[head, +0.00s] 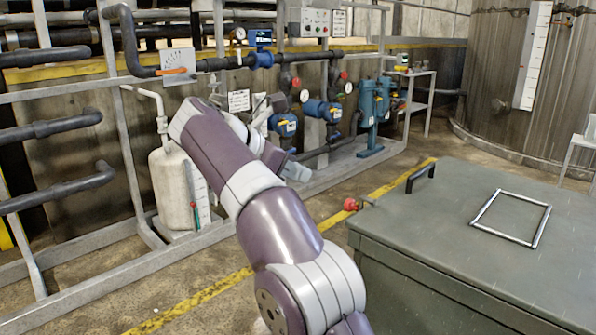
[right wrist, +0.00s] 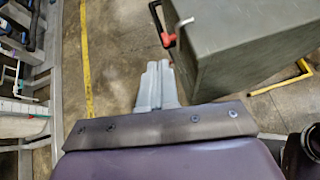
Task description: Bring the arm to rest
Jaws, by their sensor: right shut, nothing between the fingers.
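My right arm reaches up from the bottom middle of the head view, bends at the wrist, and its grey right gripper (head: 297,172) points down to the right. In the right wrist view the right gripper (right wrist: 158,72) has its two fingers together with nothing between them. It hangs in the air, apart from the compactor box (head: 480,235), which stands to its right. My left gripper is not in view.
The green-grey box has a black handle (head: 422,177), a red knob (head: 350,204) and a square frame (head: 511,217) on its lid. Behind the arm stand pipes, blue pumps (head: 283,125) and a white tank (head: 175,190). A yellow line (head: 205,294) crosses the open floor.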

